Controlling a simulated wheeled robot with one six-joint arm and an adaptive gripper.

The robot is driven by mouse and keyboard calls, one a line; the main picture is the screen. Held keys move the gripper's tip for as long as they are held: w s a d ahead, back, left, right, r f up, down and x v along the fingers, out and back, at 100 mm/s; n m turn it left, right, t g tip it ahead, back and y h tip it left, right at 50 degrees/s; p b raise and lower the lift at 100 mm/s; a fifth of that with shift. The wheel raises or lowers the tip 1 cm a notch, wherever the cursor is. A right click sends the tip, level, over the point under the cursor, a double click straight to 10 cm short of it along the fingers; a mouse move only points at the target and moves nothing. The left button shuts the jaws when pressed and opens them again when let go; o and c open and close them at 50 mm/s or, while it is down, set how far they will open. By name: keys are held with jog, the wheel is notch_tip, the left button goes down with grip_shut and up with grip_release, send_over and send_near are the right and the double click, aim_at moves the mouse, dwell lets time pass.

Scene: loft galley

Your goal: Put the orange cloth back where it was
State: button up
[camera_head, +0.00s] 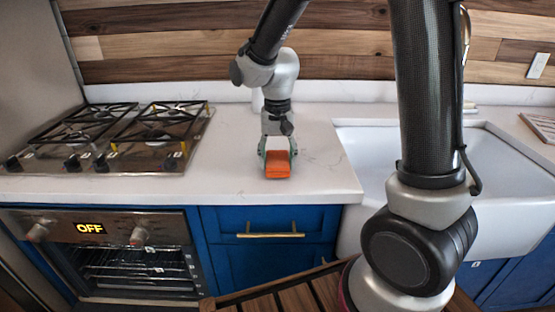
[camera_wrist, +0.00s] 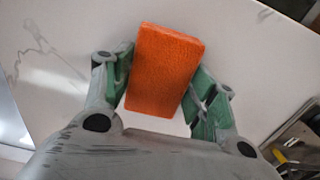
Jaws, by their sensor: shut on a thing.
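The orange cloth (camera_head: 277,164) is a folded, block-like piece at the white counter between the stove and the sink. My gripper (camera_head: 277,155) is shut on it, with a finger on each side. In the wrist view the cloth (camera_wrist: 166,70) sits between the green-padded fingers of my gripper (camera_wrist: 160,88), its far end sticking out past them. The counter lies beneath it; whether the cloth touches the counter I cannot tell.
The gas stove (camera_head: 110,135) is to the left and the white sink (camera_head: 375,160) to the right. The white counter (camera_head: 320,178) around the cloth is mostly clear. Blue drawers (camera_head: 270,222) are below the counter edge.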

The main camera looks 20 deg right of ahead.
aim_at(278, 158)
jog(key=shift+f, duration=0.25)
jog(key=shift+f, duration=0.15)
jog(key=o, duration=0.9)
notch_tip(278, 158, up, 12)
jog(key=s+d+r+n+t, duration=0.1)
jog(key=s+d+r+t, duration=0.1)
jog(key=s+d, duration=0.5)
jog(key=s+d+r+n+t, duration=0.2)
jog(key=s+d, duration=0.6)
jog(key=s, duration=0.4)
jog(key=shift+r+n+t, duration=0.3)
jog(key=shift+t, duration=0.1)
